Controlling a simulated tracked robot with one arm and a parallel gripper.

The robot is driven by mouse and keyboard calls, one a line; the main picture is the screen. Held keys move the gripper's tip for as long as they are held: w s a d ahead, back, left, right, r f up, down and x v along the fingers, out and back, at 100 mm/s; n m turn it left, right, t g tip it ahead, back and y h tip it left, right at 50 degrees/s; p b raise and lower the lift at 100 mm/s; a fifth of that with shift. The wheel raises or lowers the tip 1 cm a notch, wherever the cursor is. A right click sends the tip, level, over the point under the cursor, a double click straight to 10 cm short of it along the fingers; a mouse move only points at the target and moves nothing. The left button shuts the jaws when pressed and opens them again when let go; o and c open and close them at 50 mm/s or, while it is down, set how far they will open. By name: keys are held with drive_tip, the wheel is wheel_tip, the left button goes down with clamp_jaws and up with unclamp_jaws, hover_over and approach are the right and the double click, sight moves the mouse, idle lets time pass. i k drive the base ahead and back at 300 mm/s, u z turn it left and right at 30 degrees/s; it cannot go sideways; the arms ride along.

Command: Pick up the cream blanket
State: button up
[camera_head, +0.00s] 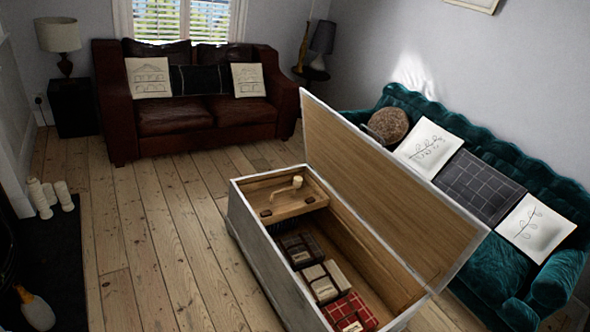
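The cream blanket (336,274) lies folded inside an open wooden chest (248,252). It is in the lower middle of the view, with a small pale label on it. It sits between a dark grey folded blanket (299,247) on its far side and a red checked one (352,308) on its near side. The chest's lid (385,195) stands raised along its right side. My gripper is not in view.
A brown leather sofa (172,118) stands at the back and a teal sofa (500,275) behind the lid. A small tray (290,205) fills the chest's far end. White candles (50,195) stand by the hearth. The floorboards (150,240) left of the chest are clear.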

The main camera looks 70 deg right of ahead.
sight(324, 283)
drive_tip(key=z, duration=0.05)
drive_tip(key=i, duration=2.6)
drive_tip(key=z, duration=3.9)
drive_tip(key=i, duration=1.05)
drive_tip(key=z, duration=0.05)
